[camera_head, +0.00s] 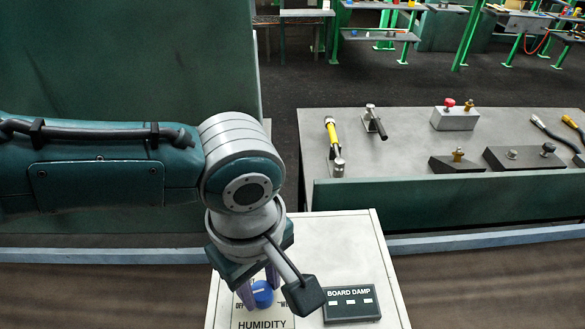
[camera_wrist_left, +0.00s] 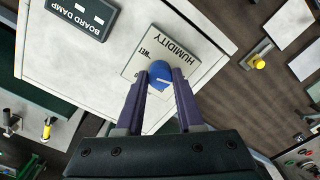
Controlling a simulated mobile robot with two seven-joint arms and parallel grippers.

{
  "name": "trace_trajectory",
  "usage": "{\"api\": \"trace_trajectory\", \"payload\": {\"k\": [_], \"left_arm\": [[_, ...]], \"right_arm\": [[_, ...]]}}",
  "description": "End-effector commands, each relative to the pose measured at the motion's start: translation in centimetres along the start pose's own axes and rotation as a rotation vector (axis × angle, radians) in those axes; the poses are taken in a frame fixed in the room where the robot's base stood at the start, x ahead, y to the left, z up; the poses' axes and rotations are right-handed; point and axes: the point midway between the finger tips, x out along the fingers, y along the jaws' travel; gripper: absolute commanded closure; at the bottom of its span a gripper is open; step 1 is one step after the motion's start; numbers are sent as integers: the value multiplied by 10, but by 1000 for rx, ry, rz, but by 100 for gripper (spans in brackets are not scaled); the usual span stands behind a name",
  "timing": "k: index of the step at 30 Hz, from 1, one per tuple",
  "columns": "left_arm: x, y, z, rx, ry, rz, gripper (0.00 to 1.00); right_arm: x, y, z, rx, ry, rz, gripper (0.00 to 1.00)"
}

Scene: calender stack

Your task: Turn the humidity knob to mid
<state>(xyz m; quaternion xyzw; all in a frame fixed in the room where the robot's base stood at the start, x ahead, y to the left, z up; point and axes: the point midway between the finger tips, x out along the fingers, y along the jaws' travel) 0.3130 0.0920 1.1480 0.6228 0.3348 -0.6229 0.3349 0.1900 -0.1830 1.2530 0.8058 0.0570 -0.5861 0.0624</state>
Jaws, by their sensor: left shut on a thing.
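The blue humidity knob (camera_head: 262,294) sits on the white control panel (camera_head: 348,238), above the printed word HUMIDITY. My left gripper (camera_head: 258,286) reaches down to it from above. In the left wrist view the knob (camera_wrist_left: 160,74) is between the two purple fingers of my left gripper (camera_wrist_left: 161,84), which are shut on its sides. A white pointer mark shows on the knob's top. Part of the dial scale around it is hidden by the fingers; "WET" can be read beside the knob in the left wrist view. My right gripper is not in view.
A black BOARD DAMP display (camera_head: 351,304) is on the same panel, right of the knob. Behind it, a grey bench (camera_head: 400,150) carries several clamps, valves and tools. A large green machine wall (camera_head: 130,60) stands at the left. Dark floor lies beyond.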

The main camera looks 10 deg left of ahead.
Motion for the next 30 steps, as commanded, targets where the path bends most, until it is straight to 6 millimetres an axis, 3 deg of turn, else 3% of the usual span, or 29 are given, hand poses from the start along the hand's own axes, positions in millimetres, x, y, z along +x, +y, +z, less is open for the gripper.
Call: {"api": "trace_trajectory", "payload": {"k": [11, 30], "left_arm": [[-3, -2, 2, 139, -4, -5, 100], [-1, -1, 1, 729, -3, -3, 100]], "right_arm": [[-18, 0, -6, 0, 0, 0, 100], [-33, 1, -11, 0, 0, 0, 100]]}}
